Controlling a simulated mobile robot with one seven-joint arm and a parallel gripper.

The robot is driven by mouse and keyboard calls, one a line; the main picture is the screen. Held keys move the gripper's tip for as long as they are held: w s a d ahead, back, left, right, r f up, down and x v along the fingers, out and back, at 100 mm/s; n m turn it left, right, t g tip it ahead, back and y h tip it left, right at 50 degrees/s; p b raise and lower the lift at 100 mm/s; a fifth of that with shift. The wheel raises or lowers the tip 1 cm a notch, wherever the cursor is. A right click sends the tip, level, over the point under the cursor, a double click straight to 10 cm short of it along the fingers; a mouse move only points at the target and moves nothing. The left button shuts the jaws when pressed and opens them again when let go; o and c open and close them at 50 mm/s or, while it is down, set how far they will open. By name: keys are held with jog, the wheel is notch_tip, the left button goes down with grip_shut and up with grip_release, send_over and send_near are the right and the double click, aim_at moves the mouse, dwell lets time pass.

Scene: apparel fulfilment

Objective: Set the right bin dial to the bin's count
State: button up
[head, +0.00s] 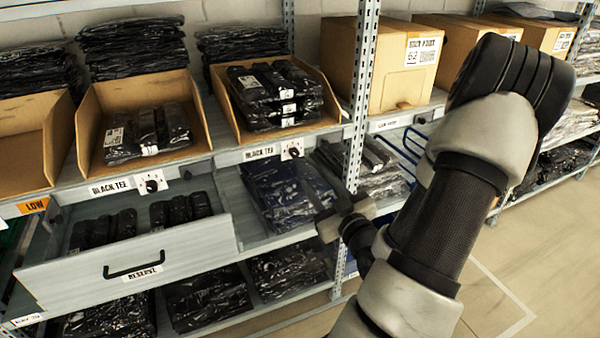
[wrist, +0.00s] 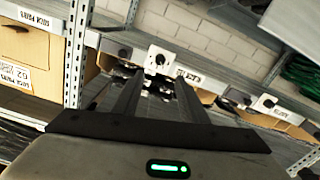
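The right bin (head: 226,104) is an open cardboard bin on the shelf, holding several stacked black tees in clear bags. Below its front edge, the right bin dial (head: 292,150) is a black knob on a white plate beside a BLACK TEE label (head: 259,153). The dial's setting is too small to read. In the wrist view the dial (wrist: 160,58) appears ahead, between and beyond the fingertips. My gripper (wrist: 157,82) is open and empty, and I see no contact with the knob. In the head view its wrist end is below and right of the dial, with its fingers partly hidden.
The middle bin (head: 88,122) has its own dial (head: 152,181). A RESERVE drawer (head: 134,268) stands pulled out at lower left, holding black packs. A metal upright (head: 361,85) rises right of the right bin. Bagged clothes (head: 285,190) lie on the shelf below the dial.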

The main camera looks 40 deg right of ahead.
aim_at(296, 154)
jog(key=x, duration=1.2)
jog(key=shift+w, duration=0.1)
jog(key=shift+a, duration=0.1)
grip_shut()
